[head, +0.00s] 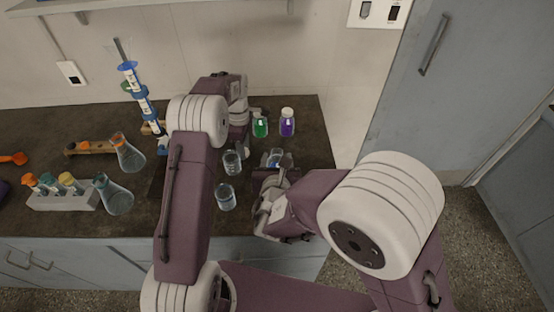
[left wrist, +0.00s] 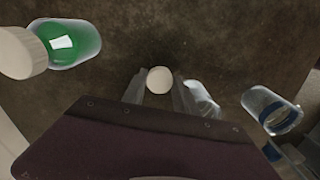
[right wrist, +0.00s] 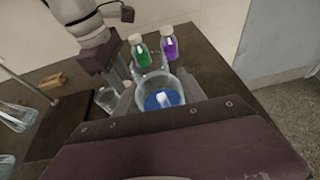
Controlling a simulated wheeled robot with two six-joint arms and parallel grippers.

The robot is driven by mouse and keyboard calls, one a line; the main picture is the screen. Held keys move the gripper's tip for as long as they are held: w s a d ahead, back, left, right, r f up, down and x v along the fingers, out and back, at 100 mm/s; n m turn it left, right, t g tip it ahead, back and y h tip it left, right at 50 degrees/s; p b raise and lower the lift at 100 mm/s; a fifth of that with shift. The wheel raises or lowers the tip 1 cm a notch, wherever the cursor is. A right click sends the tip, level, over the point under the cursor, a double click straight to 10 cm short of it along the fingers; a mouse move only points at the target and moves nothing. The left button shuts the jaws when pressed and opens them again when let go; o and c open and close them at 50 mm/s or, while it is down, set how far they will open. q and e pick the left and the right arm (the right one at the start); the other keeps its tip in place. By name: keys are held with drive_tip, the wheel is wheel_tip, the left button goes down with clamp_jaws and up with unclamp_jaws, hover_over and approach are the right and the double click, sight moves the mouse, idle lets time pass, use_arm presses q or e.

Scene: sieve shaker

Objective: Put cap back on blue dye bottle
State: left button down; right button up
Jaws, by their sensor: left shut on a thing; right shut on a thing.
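The blue dye bottle (right wrist: 163,98) is uncapped, with blue liquid inside, in the right wrist view. My right gripper (right wrist: 160,92) is shut on it. In the head view the bottle (head: 277,157) is just beyond the right gripper, partly hidden. The white round cap (left wrist: 160,79) sits between the fingertips of my left gripper (left wrist: 161,88), which is shut on it above the dark bench. In the head view the left gripper is mostly hidden by its own arm, left of the green bottle. The cap is apart from the blue bottle.
A capped green bottle (head: 260,127) and a capped purple bottle (head: 287,122) stand behind the blue one. Glass beakers (head: 232,162) (head: 225,197) stand to the left. Flasks (head: 117,197) and a tube rack (head: 62,200) are farther left. The bench's right edge is close.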

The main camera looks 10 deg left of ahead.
clamp_jaws()
